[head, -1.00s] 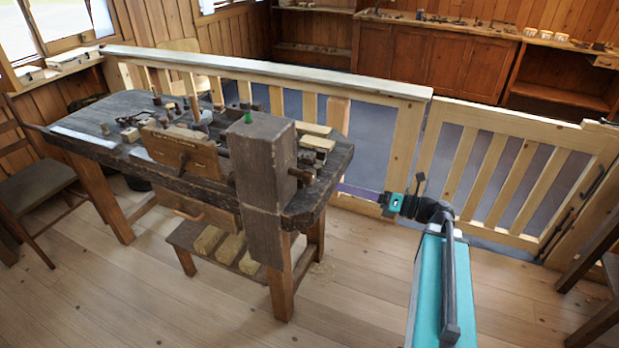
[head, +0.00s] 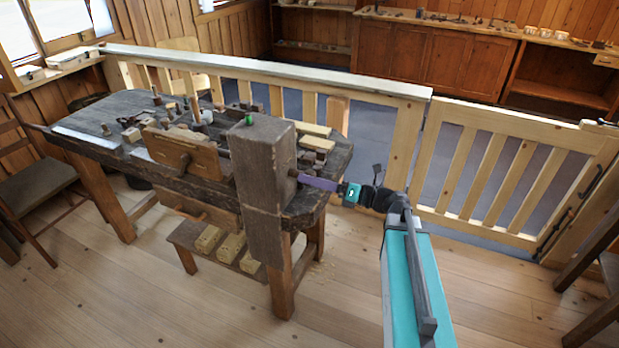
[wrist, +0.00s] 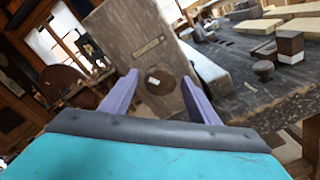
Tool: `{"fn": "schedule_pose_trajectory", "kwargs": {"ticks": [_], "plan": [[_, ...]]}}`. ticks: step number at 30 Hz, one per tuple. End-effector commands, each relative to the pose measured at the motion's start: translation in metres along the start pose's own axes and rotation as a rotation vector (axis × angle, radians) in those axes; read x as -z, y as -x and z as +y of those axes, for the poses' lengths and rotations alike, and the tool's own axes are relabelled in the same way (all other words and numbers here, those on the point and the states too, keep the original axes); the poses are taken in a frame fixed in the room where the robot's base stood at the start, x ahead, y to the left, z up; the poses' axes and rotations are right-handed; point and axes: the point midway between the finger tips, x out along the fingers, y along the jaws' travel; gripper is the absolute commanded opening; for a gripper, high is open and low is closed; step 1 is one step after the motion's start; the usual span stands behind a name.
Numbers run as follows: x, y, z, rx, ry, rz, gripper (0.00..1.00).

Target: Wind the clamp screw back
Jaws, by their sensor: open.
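The clamp screw's dark round end (wrist: 160,84) shows face-on in the wrist view, on the side of the thick upright wooden block (head: 262,175) at the near end of the workbench. The block also fills the middle of the wrist view (wrist: 128,38). My gripper (wrist: 159,76) is open, its two purple fingers on the left and right of the screw end in the picture. I cannot tell whether they touch the block. In the head view my gripper (head: 301,178) is close to the block's right face, and the screw is mostly hidden there.
The workbench top (head: 90,115) carries several small tools and wood pieces. In the wrist view, loose blocks (wrist: 290,45) lie right of the upright block. A wooden railing (head: 250,68) runs behind the bench.

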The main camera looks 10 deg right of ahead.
Motion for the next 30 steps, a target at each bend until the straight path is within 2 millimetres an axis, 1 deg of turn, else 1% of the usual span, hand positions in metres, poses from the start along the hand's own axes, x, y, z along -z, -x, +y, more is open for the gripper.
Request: {"fn": "schedule_pose_trajectory", "kwargs": {"ticks": [1, 3, 7, 17, 18, 20, 21, 25, 26, 27, 30], "plan": [[-0.001, -0.006, 0.0, -0.001, 0.0, 0.001, 0.55], [-0.001, -0.011, 0.0, 0.0, 0.0, 0.001, 0.55], [0.0, -0.018, 0.0, 0.0, 0.0, 0.001, 0.55], [0.0, -0.02, 0.0, 0.001, 0.0, 0.0, 0.55], [0.0, -0.02, 0.0, 0.001, 0.0, 0.0, 0.53], [0.0, -0.02, 0.0, 0.001, 0.0, 0.0, 0.43], [0.0, -0.02, 0.0, 0.001, 0.0, 0.0, 0.36], [0.0, -0.02, 0.0, 0.0, 0.0, 0.0, 0.14], [0.0, -0.02, 0.0, 0.0, 0.0, 0.0, 0.14], [-0.003, -0.014, -0.004, 0.002, 0.0, -0.002, 0.14], [-0.001, -0.018, -0.002, 0.002, 0.003, -0.002, 0.14]]}}
